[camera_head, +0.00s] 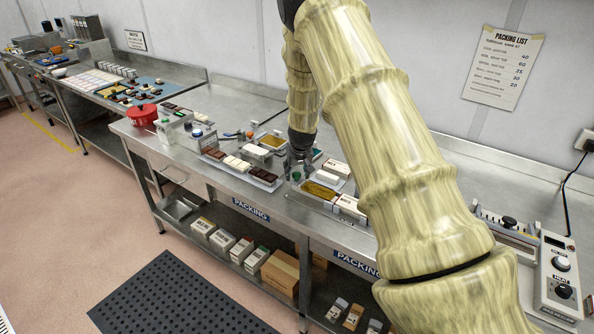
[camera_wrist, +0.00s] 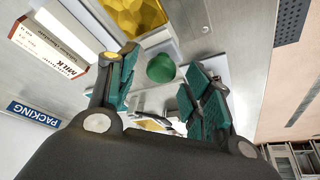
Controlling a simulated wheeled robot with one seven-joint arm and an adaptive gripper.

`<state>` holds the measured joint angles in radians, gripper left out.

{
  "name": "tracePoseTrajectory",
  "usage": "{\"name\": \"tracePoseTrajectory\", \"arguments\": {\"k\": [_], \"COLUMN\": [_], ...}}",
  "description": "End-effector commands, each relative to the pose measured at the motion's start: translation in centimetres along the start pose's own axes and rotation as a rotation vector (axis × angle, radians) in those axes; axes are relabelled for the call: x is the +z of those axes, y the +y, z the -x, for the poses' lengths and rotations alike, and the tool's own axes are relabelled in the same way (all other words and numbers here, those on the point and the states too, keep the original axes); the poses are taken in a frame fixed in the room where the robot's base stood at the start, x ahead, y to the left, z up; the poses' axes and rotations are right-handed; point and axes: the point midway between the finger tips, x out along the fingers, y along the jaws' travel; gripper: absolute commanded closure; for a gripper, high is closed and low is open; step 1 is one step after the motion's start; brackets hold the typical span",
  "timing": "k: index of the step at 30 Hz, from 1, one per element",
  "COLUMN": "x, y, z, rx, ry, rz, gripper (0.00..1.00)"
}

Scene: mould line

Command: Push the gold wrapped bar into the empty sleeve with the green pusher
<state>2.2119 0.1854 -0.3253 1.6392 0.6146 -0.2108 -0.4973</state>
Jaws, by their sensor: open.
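The gold wrapped bar (camera_head: 319,190) lies on the packing bench, just in front of my gripper (camera_head: 297,163). Its crinkled gold end also shows at the top of the wrist view (camera_wrist: 132,14). The green pusher (camera_head: 296,176) stands by the bar's left end. In the wrist view its round green top (camera_wrist: 161,68) appears between my open, teal-padded fingers, with gaps on both sides. I cannot tell its depth between them. A white box marked MILK (camera_wrist: 55,42) is left of the bar in the wrist view. White boxes (camera_head: 347,204) lie near the bar; which is the empty sleeve is unclear.
A tray of dark and white bars (camera_head: 240,169) lies left of my gripper. Another gold piece (camera_head: 272,142) lies behind it. A red pot (camera_head: 142,114) stands at the bench's left end. A control box (camera_head: 560,268) is at the right. My arm hides part of the bench.

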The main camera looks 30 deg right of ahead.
Motion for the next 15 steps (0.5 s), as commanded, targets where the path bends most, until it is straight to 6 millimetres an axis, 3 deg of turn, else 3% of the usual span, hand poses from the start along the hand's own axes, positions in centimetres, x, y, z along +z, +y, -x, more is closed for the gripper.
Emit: {"name": "tracePoseTrajectory", "arguments": {"k": [12, 13, 15], "x": [0.01, 0.01, 0.01], "y": [-0.01, -0.01, -0.01], "z": [-0.55, -0.55, -0.54], "rx": [0.000, 0.000, 0.000], "ry": [0.000, 0.000, 0.000], "rz": [0.001, 0.001, 0.001], "gripper": [0.50, 0.52, 0.64]}}
